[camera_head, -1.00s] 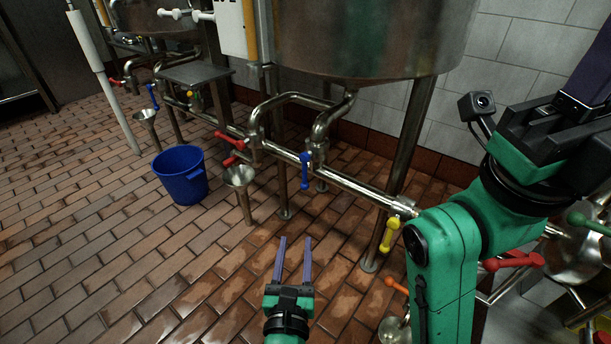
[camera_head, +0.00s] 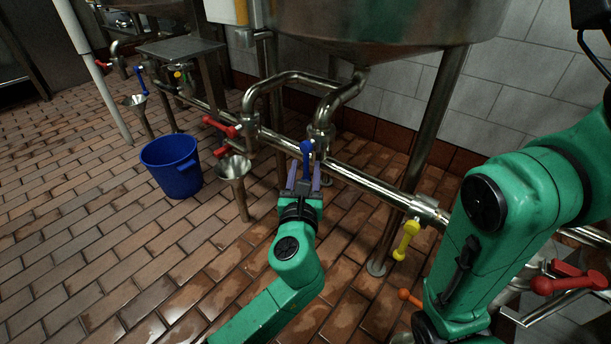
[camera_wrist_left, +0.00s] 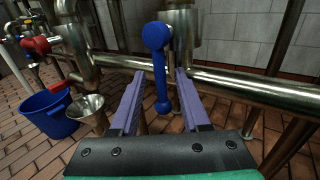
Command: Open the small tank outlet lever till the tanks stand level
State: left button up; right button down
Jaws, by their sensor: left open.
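A blue lever (camera_head: 307,152) hangs from a valve on the steel pipe (camera_head: 365,180) under a steel tank (camera_head: 390,25). My left gripper (camera_head: 303,178) is open, its purple fingers on either side of the lever. In the left wrist view the lever (camera_wrist_left: 160,75) hangs between the two fingers (camera_wrist_left: 160,100), with a gap visible on both sides. Part of a second tank (camera_head: 150,5) shows at the upper left. No label tells which lever is the small tank outlet. My right gripper is out of view.
Red levers (camera_head: 220,127), a steel funnel (camera_head: 234,168) and a blue bucket (camera_head: 172,165) stand left of my left gripper. A yellow lever (camera_head: 406,240) hangs to its right. My green right arm fills the right side.

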pick_arm(q)
jog(key=shift+w, duration=0.15)
grip_shut()
dwell(1.4)
